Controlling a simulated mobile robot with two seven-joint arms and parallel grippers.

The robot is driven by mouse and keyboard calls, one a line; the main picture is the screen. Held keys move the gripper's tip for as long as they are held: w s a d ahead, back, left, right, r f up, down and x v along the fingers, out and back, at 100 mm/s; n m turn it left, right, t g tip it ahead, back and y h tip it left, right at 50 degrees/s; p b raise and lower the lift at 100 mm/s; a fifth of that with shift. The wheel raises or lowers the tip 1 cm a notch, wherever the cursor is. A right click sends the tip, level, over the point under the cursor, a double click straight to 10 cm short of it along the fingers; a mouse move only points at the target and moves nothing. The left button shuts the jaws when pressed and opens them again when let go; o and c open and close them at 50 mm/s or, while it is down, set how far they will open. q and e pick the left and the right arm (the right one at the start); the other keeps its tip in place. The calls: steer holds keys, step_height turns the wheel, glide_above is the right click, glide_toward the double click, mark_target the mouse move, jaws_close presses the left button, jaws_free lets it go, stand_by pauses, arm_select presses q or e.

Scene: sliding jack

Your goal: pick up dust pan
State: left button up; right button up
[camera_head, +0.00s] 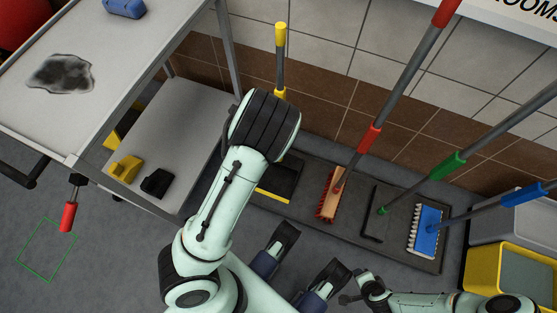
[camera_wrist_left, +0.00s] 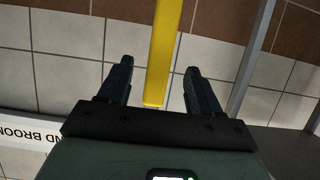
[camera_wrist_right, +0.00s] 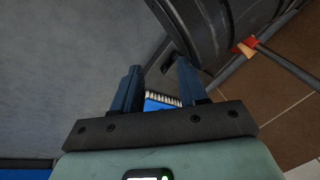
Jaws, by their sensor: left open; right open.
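The dust pan leans at the wall in the head view, with a yellow grip (camera_head: 281,42) on an upright handle. Its black, yellow-edged pan lies low on the dark tray, partly hidden by my arm. In the left wrist view the yellow handle (camera_wrist_left: 165,45) appears between the open fingers of my left gripper (camera_wrist_left: 155,70). I cannot tell its distance, and nothing is clasped. My right gripper (camera_wrist_right: 160,82) is open and empty, with the blue brush (camera_wrist_right: 162,103) seen beyond its fingers. Open dark fingers show low in the head view; I cannot tell which arm's.
The dark tray (camera_head: 400,254) also holds a red brush (camera_head: 329,204), a green-collared tool (camera_head: 448,166) and a blue brush (camera_head: 429,226). A yellow bucket (camera_head: 480,270) stands at right.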

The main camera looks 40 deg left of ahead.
arm_select(q)
steer(key=x, duration=0.2)
steer(key=b+x, duration=0.1)
steer(key=x, duration=0.1)
steer(key=b+x, duration=0.1)
steer(key=x, duration=0.1)
steer(key=shift+w+f, duration=0.1)
steer(key=shift+f, duration=0.25)
steer(key=shift+w+a+b, duration=0.15)
steer(key=shift+w+b, duration=0.15)
arm_select(e)
steer(key=s+f+g, duration=0.2)
steer(key=s+f, duration=0.2)
steer(key=s, duration=0.1)
steer(key=shift+s+d+f, duration=0.35)
arm_select(q)
steer(key=shift+c, duration=0.3)
steer(key=c, duration=1)
jaws_close()
steer(key=shift+r, duration=0.1)
arm_select(e)
steer(key=shift+w, duration=0.1)
